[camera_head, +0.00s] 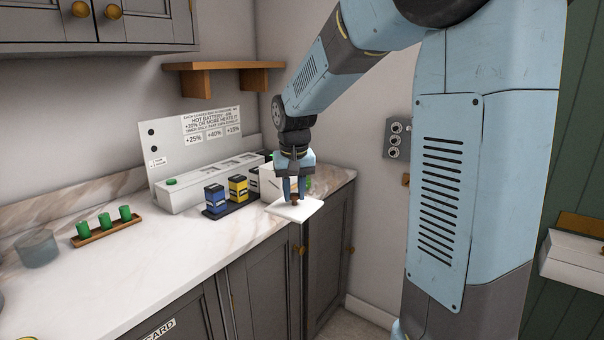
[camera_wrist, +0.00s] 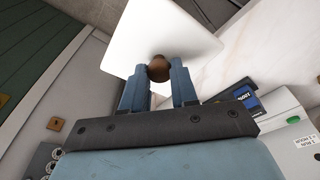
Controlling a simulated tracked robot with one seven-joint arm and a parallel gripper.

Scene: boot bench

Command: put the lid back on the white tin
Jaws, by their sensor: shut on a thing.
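My gripper (camera_head: 294,198) points down at the counter's front edge. Its fingers are shut on the brown knob (camera_wrist: 158,68) of a flat, square white lid. The lid (camera_head: 288,212) hangs roughly level below the fingers, partly out past the counter edge; I cannot tell its exact height. In the wrist view the lid (camera_wrist: 150,35) is seen beyond the fingertips. A white box-like thing (camera_head: 268,183), perhaps the white tin, stands behind my gripper and is partly hidden by it. Its opening does not show clearly.
A blue battery (camera_head: 215,199) and a yellow battery (camera_head: 238,188) stand on a dark tray left of the lid. Behind is a long white charger (camera_head: 200,188) with a sign panel. Green cylinders (camera_head: 104,221) and a grey glass (camera_head: 38,249) are further left. The front-middle counter is clear.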

